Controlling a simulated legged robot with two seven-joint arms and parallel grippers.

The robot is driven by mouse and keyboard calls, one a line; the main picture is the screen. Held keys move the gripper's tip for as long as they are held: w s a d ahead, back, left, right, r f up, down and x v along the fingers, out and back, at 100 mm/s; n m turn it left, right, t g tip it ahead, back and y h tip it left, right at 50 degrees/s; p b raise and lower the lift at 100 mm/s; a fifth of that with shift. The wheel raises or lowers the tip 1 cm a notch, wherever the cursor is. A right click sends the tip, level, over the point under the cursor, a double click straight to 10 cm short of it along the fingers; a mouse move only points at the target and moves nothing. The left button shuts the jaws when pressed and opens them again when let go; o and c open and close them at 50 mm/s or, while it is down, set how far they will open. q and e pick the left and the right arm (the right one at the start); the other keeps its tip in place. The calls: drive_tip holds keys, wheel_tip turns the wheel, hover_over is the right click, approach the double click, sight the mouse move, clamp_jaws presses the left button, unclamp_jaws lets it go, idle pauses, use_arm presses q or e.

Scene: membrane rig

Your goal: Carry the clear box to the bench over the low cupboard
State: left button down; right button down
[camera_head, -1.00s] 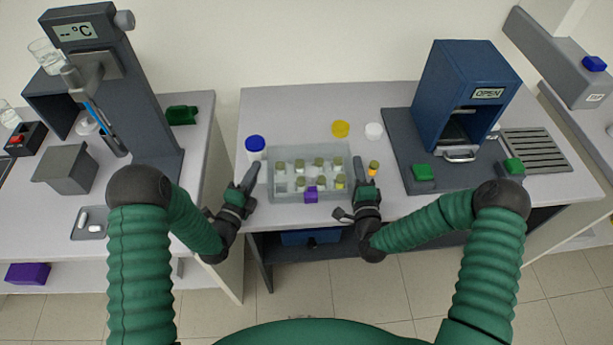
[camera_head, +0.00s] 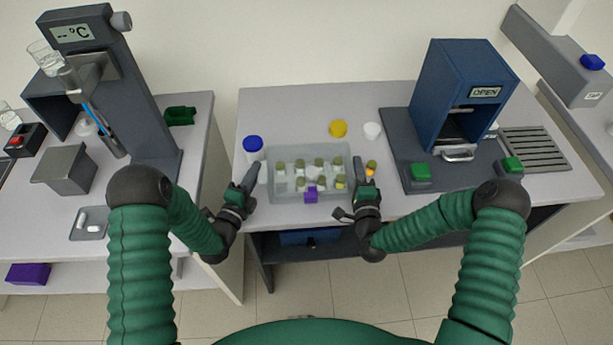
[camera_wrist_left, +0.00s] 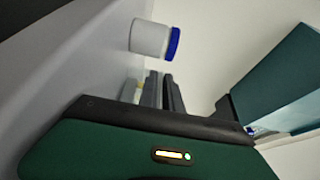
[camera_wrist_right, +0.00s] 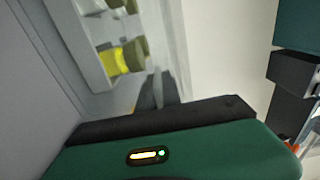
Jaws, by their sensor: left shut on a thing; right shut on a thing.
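The clear box (camera_head: 285,196) is at the front middle of the centre bench (camera_head: 290,108). It holds several vials with olive caps (camera_head: 319,163), and a purple piece (camera_head: 311,196) sits on its front side. My left gripper (camera_head: 250,178) is shut on the box's left end; my right gripper (camera_head: 358,170) is shut on its right end. The box looks level. I cannot tell whether its base touches the bench. In the right wrist view the box's wall (camera_wrist_right: 92,60) and a yellow vial (camera_wrist_right: 114,62) show close up.
A blue-capped bottle (camera_head: 253,148) stands close to the box's left end. A yellow cap (camera_head: 338,128) and white cap (camera_head: 372,130) lie behind. A blue machine (camera_head: 462,95) stands right; a gap separates the left bench (camera_head: 195,145).

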use_arm(q)
drive_tip(key=shift+a+f, duration=0.1)
use_arm(e)
drive_tip(key=shift+d, duration=0.1)
idle(0.3)
